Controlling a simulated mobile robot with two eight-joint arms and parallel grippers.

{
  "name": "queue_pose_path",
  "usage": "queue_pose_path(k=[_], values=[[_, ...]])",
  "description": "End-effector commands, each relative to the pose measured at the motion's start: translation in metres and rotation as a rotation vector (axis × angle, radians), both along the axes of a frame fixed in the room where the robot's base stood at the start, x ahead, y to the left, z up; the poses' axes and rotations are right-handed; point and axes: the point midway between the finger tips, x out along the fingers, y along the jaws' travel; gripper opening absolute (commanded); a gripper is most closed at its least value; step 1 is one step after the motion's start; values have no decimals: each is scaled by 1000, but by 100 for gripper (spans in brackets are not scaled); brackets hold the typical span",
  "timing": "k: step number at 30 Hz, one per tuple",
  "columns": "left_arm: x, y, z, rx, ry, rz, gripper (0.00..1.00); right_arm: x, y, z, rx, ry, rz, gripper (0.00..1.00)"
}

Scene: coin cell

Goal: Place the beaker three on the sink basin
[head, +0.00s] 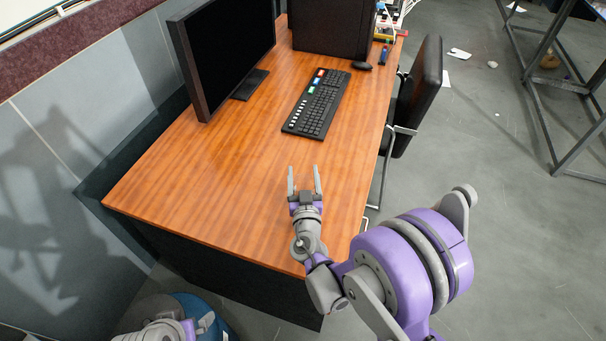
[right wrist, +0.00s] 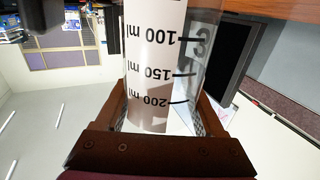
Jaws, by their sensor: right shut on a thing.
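The beaker (right wrist: 158,70) fills the middle of the right wrist view. It is clear, with a white scale panel, black ml marks that appear upside down, and part of a "3". My right gripper (head: 304,180) is shut on it, with a dark finger on each side of the beaker in the wrist view. In the head view this gripper is over the near part of the desk, its fingers spaced apart; the beaker cannot be made out there. Part of my left arm shows at the bottom left edge; its finger state is unclear. No sink basin is in view.
The wooden desk (head: 220,180) carries a monitor (head: 225,45), a keyboard (head: 317,103), a mouse (head: 362,66) and a black case (head: 335,25). A chair (head: 418,95) stands at its right side. A metal frame (head: 550,90) stands far right. Grey floor between is mostly open.

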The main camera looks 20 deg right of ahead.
Motion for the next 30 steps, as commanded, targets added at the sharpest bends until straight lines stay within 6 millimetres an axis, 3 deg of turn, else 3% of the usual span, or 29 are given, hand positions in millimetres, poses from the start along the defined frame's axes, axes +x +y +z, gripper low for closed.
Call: queue_pose_path(k=[2, 3, 8, 18, 23, 30], values=[[0, 0, -3, 0, 1, 0, 100, 0, 0, -4, 0, 0, 0, 0], [0, 0, -3, 0, 1, 0, 100, 0, 0, -4, 0, 0, 0, 72], [0, 0, -3, 0, 1, 0, 100, 0, 0, -3, 0, 0, 0, 100], [0, 0, 1, 0, 0, 0, 100, -2, 1, 2, 0, 0, 1, 100], [0, 0, -2, 0, 1, 0, 100, -29, 7, 0, 1, 0, 2, 100], [0, 0, -6, 0, 2, 0, 100, -80, 18, 0, 0, 0, 3, 100]])
